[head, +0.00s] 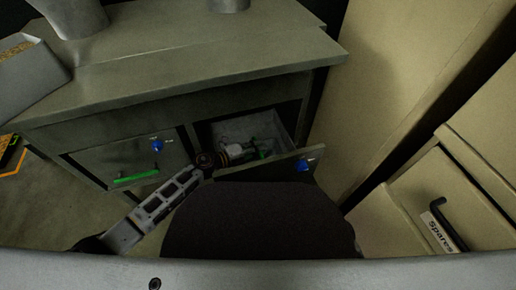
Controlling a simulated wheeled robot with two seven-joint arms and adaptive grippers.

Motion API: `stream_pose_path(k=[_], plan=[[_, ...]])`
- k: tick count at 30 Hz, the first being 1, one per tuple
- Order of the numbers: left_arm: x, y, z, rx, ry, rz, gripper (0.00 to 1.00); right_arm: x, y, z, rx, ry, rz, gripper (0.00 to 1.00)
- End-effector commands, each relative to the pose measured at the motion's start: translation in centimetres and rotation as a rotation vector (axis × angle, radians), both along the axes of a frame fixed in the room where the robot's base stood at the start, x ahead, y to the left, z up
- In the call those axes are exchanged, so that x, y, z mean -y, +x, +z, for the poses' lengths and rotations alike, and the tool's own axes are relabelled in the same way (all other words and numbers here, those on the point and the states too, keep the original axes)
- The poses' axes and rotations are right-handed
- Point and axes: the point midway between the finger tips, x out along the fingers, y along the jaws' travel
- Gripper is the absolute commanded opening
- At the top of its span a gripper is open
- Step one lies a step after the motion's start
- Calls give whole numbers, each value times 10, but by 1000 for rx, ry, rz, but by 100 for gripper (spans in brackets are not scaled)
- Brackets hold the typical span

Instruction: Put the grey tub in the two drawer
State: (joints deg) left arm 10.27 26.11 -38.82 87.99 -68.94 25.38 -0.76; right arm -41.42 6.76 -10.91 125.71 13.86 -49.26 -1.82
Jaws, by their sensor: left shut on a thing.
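My left arm comes up from the lower left. My left gripper (222,157) is at the left side of the open right-hand drawer, its fingers over the inside. It is shut on a small pale grey thing, which looks like the grey tub (234,150), partly hidden by the fingers. The open drawer (302,164) has a blue mark on its front, too small to read. A small green thing (263,153) shows beside the tub. The drawer's floor is mostly hidden. My right gripper is out of view.
The left-hand drawer (100,160) is shut, with a green handle and a blue mark. Grey metal parts stand on the cabinet top (170,50).

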Motion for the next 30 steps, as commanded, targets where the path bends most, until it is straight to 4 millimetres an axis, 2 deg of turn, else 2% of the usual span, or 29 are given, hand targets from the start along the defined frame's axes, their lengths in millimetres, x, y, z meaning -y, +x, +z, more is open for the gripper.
stream_pose_path(k=[8,9,14,30], plan=[[0,0,-2,1,-1,0,0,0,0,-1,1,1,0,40],[0,0,-3,0,0,0,14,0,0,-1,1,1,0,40],[0,0,-2,0,0,0,34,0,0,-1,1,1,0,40],[-4,-2,1,0,1,1,34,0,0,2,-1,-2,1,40]])
